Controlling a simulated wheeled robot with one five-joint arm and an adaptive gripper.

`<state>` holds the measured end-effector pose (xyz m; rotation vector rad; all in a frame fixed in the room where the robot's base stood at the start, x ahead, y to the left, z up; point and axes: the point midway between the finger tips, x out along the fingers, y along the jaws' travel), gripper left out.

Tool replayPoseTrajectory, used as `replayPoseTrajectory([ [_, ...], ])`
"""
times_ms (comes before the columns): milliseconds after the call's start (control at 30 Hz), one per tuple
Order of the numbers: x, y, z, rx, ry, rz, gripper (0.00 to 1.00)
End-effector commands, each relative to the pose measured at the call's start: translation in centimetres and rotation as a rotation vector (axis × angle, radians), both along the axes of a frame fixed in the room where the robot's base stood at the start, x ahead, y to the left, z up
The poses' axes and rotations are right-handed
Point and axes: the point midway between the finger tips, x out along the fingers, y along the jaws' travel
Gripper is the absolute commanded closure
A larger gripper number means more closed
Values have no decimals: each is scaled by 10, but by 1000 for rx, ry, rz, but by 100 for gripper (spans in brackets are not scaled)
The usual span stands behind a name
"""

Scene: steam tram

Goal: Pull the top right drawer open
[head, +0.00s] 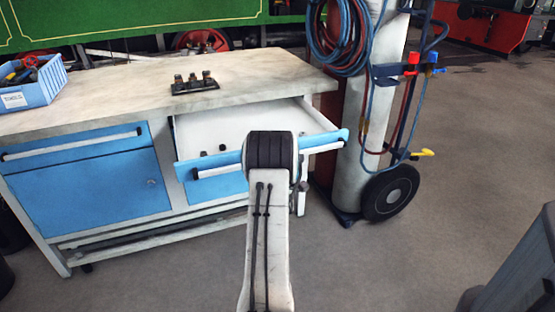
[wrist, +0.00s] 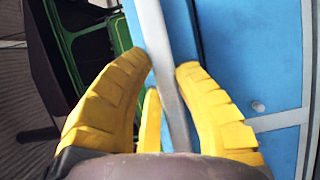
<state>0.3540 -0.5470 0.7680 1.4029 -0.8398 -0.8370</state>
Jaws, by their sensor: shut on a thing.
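The top right drawer (head: 187,168) of the workbench is pulled out, with its pale inside showing in the head view. It has a blue front and a long grey handle bar (head: 322,145). My arm covers the middle of the drawer front, and my fingertips are hidden there. In the wrist view, the yellow fingers of my gripper (wrist: 164,72) are shut on the grey handle (wrist: 152,30), with the bar running between them.
The workbench top (head: 120,88) carries a blue tool bin (head: 32,85) and a dark fitting with several knobs (head: 194,84). A blue cupboard door (head: 90,188) is on the left. A gas cylinder cart with hoses and a wheel (head: 390,192) stands close right of the drawer.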

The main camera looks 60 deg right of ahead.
Motion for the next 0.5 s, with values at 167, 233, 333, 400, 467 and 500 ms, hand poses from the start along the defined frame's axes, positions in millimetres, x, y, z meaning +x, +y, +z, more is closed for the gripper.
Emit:
replayPoseTrajectory([
  [167, -4, 11, -3, 5, 1, 3, 100],
  [233, -4, 12, -3, 6, 1, 3, 100],
  [333, -5, 13, -2, 6, 1, 3, 100],
  [400, -5, 13, -2, 6, 1, 3, 100],
  [467, -5, 13, -2, 7, 2, 3, 100],
  [500, -5, 13, -2, 7, 2, 3, 100],
])
